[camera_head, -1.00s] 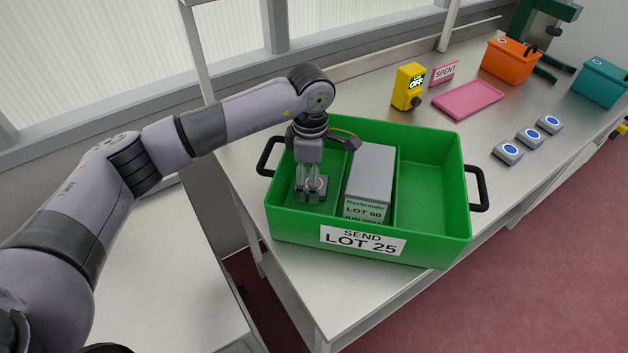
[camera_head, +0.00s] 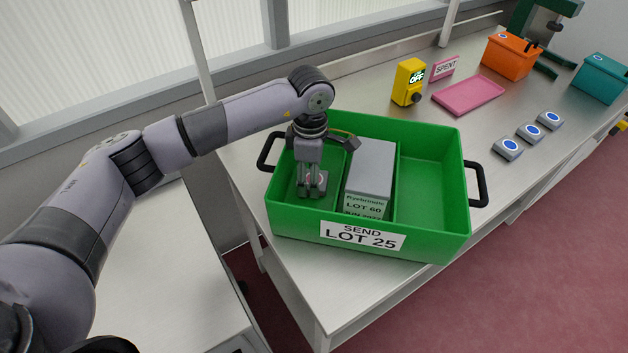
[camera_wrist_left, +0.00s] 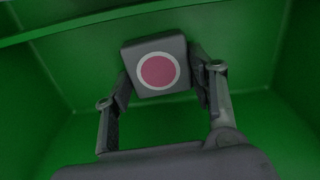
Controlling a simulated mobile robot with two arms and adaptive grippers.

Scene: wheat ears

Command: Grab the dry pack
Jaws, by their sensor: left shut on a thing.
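A small dark grey pack with a pink disc ringed in white (camera_wrist_left: 157,70) sits between the fingers of my left gripper (camera_wrist_left: 158,84) in the left wrist view. My left gripper (camera_head: 312,186) points down into the left compartment of the green crate (camera_head: 432,248) and is shut on this pack (camera_head: 320,178). The pack is low in the compartment; I cannot tell whether it touches the floor. The crate's label reads "SEND LOT 25". My right gripper is not in view.
A grey box labelled "LOT 60" (camera_head: 371,168) fills the middle compartment, close to my left gripper. The right compartment is empty. Behind stand a yellow device reading "OFF" (camera_head: 407,82), a pink tray (camera_head: 468,95), an orange bin (camera_head: 509,56) and a teal bin (camera_head: 600,79).

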